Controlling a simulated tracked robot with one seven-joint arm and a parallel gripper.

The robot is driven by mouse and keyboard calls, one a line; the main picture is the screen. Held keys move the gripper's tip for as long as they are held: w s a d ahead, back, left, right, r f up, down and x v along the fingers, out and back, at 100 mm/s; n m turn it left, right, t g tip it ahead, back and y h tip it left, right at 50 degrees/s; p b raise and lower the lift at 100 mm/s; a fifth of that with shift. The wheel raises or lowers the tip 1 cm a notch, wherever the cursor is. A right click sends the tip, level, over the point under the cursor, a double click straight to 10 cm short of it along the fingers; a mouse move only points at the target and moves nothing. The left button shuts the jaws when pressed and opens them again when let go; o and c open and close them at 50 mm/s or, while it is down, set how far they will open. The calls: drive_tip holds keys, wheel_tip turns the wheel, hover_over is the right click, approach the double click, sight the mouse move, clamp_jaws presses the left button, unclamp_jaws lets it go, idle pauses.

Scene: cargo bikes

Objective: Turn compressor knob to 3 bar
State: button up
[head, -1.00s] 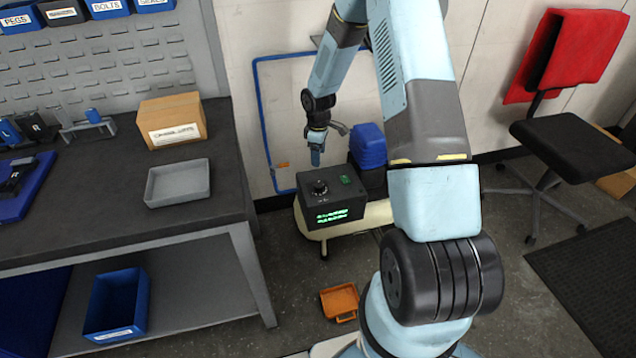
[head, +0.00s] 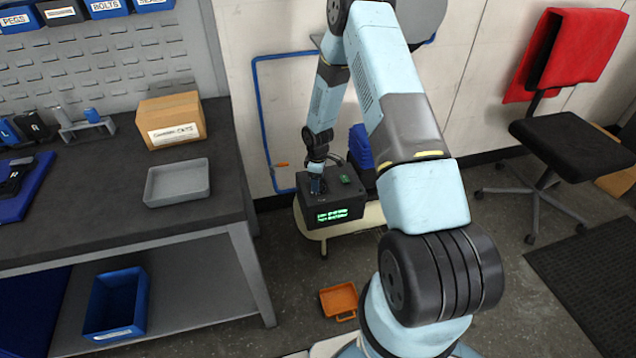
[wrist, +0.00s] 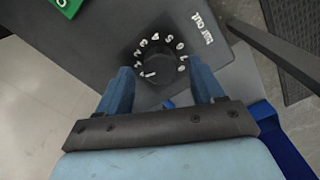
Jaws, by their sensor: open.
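The compressor (head: 345,226) has a cream tank and a dark control box (head: 350,206) on top with a lit green display (head: 332,215). Its black knob (wrist: 157,64) shows in the wrist view, with white numbers around it and a white pointer mark toward the lower left. I cannot tell exactly which number the mark meets. My gripper (wrist: 163,80) is open, with one blue finger to each side of the knob's lower part. It also shows in the head view (head: 317,187), at the box top, where it hides the knob. I cannot tell whether the fingers touch the knob.
A workbench (head: 110,215) stands left, an orange tray (head: 339,300) lies on the floor, and a black chair (head: 572,150) stands right.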

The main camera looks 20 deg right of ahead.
drive_tip(key=shift+f, duration=0.7)
drive_tip(key=c, duration=1.1)
